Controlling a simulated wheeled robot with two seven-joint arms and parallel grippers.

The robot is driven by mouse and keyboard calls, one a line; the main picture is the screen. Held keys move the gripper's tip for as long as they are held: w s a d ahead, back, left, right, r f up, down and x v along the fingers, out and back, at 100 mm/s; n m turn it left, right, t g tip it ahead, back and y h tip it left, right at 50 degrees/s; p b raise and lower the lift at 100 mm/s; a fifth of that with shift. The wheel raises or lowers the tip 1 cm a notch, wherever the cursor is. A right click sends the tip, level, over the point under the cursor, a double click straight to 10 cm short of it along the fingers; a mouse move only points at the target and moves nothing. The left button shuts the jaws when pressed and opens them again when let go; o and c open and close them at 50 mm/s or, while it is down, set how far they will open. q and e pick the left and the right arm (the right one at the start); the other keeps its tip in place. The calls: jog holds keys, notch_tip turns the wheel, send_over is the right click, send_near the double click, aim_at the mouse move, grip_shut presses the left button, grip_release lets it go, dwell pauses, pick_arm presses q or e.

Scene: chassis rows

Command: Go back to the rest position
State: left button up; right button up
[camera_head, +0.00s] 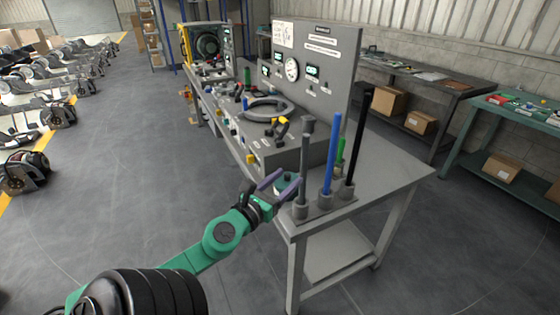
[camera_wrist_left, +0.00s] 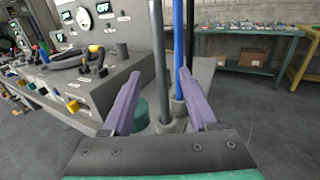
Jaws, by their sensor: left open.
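My left gripper (camera_head: 282,182) reaches in from the lower left at the near end of the grey bench (camera_head: 395,165). Its two purple fingers are apart, with nothing seen held between them. In the left wrist view the open fingers (camera_wrist_left: 159,85) point toward the upright rods. The grey rod (camera_head: 305,160) stands just right of the fingertips. A blue rod (camera_head: 331,150) and a black rod (camera_head: 354,150) stand beside it in round sockets. A green cylinder (camera_wrist_left: 140,114) shows low beside the left finger. Whether the fingers touch anything is unclear. My right gripper is not in view.
A grey panel (camera_head: 345,65) with gauges and displays rises behind the bench, with a dark ring (camera_head: 265,108) before it. A teal bench (camera_head: 490,115) stands at the right. Wheeled chassis (camera_head: 25,170) line the left. The floor (camera_head: 140,170) between is clear.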

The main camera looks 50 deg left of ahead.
pick_arm(q)
jog(key=shift+s+d, duration=0.25)
jog(key=shift+s, duration=0.9)
jog(key=s+a+f+n+g+y, duration=0.1)
jog(key=a+f+n+g, duration=0.1)
jog(key=a+f+n, duration=0.35)
jog(key=a+f+n+g+y, duration=0.1)
jog(key=a+f+n+g, duration=0.15)
jog(key=f, duration=0.65)
jog(key=s+d+f+n+g, duration=0.15)
jog(key=f+n, duration=0.25)
jog(key=f, duration=0.4)
jog(key=s+f+n+g+h, duration=0.1)
jog(key=s+f+n+g, duration=0.15)
jog(key=f, duration=0.45)
jog(key=s+f+n+g, duration=0.1)
jog(key=s+f+n, duration=0.2)
jog(key=f+n, duration=0.35)
jog(key=s+d+f+n+g+h, duration=0.2)
jog(key=s+d+f+n, duration=0.3)
jog(key=s+d+f, duration=0.3)
jog(key=s+d+f+n+g+h, duration=0.2)
jog(key=s+d+f+n+g, duration=0.3)
jog(key=s+d+f, duration=0.4)
jog(key=s+f, duration=0.3)
jog(key=f, duration=0.4)
jog(key=shift+s+d+n, duration=0.2)
jog(key=shift+d+n, duration=0.05)
jog(key=shift+n, duration=0.05)
